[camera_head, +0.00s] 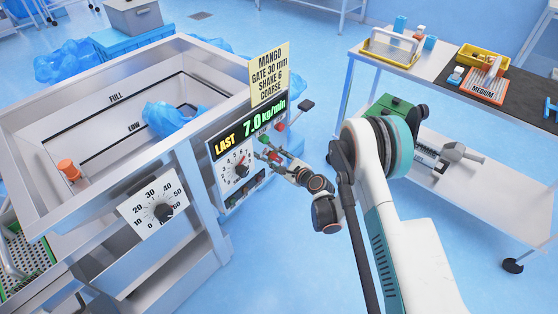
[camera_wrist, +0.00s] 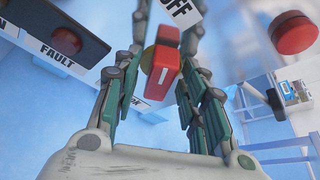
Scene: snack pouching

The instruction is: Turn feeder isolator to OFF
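The feeder isolator's red handle (camera_wrist: 163,65), with a white line along it and a yellow part behind it, shows in the wrist view. Its white line runs nearly upright in the picture, tilted slightly. A white label ending in "FF" (camera_wrist: 183,10) is partly visible above it. In the head view my gripper (camera_head: 265,149) is at the right end of the feeder's control panel (camera_head: 238,160), and largely hides the isolator.
A red mushroom button (camera_wrist: 295,33) lies right of my fingers, and a dark panel with a red FAULT lamp (camera_wrist: 67,40) lies left. The display reads LAST 7.0 kg/min (camera_head: 250,127). A hopper (camera_head: 120,110) stands left. A side table (camera_head: 445,80) stands right, with clear floor between.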

